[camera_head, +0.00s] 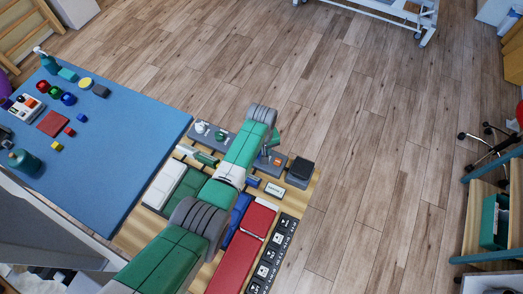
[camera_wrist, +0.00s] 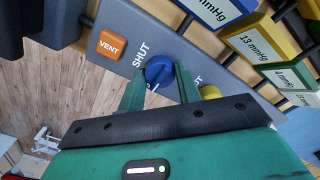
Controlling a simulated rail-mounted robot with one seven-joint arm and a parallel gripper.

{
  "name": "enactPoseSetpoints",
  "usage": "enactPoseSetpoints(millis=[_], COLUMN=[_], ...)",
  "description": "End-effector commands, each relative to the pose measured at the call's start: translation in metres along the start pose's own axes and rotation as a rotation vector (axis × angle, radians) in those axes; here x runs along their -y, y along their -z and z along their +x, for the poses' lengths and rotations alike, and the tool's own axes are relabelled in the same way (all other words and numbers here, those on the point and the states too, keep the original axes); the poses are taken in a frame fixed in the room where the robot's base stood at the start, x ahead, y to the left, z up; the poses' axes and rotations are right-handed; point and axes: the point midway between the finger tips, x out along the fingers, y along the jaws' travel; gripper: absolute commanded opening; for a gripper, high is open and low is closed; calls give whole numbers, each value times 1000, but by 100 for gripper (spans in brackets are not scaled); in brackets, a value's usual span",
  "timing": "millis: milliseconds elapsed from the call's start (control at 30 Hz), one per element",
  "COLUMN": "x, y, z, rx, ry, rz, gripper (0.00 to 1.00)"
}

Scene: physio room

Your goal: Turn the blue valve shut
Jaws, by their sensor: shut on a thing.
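The blue valve (camera_wrist: 159,72) is a round knob on a grey panel (camera_wrist: 103,22) in the wrist view. The word SHUT is printed on the panel just up and left of the knob. My gripper (camera_wrist: 160,80) has its two green fingers on either side of the knob and is shut on it. The lower part of the knob and some lettering below it are partly hidden by my fingers. In the head view the knob is hidden behind my arm.
An orange VENT button (camera_wrist: 110,44) sits left of the knob, and a yellow knob (camera_wrist: 210,92) sits close to the right finger. Pressure-labelled blocks (camera_wrist: 262,45) lie farther right. In the head view a blue mat (camera_head: 110,170) with small objects lies left.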

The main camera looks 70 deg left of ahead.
Motion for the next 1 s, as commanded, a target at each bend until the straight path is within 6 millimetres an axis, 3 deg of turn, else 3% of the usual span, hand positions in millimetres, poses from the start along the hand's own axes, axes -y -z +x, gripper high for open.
enactPoseSetpoints(millis=[367, 1000], x=[0, 0], y=[0, 0], z=[0, 0], rx=[1, 0], ry=[0, 0], rz=[144, 741], gripper=[11, 11])
